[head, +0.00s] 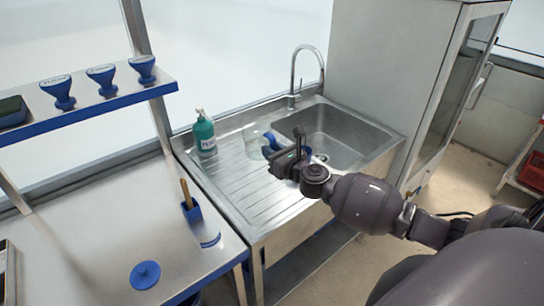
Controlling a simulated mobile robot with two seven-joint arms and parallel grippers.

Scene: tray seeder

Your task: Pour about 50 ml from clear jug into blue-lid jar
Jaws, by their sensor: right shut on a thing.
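The clear jug (254,142) is see-through and faint, over the drainboard beside the sink, left of my right gripper. A blue part, seemingly its handle (271,143), lies at the jaws. My right gripper (281,157) is shut on the jug; its fingers partly hide the grip. I cannot tell whether the jug touches the drainboard. A pale jar (207,236) stands near the right edge of the left worktop. A round blue lid (146,274) with a knob lies flat on that worktop, left of and nearer than the jar. My left gripper is not in view.
A blue holder with a wooden-handled tool (190,207) is by the jar. A teal soap bottle (204,134) stands at the drainboard's back left. The sink basin (335,142) and tap (296,75) are behind my gripper.

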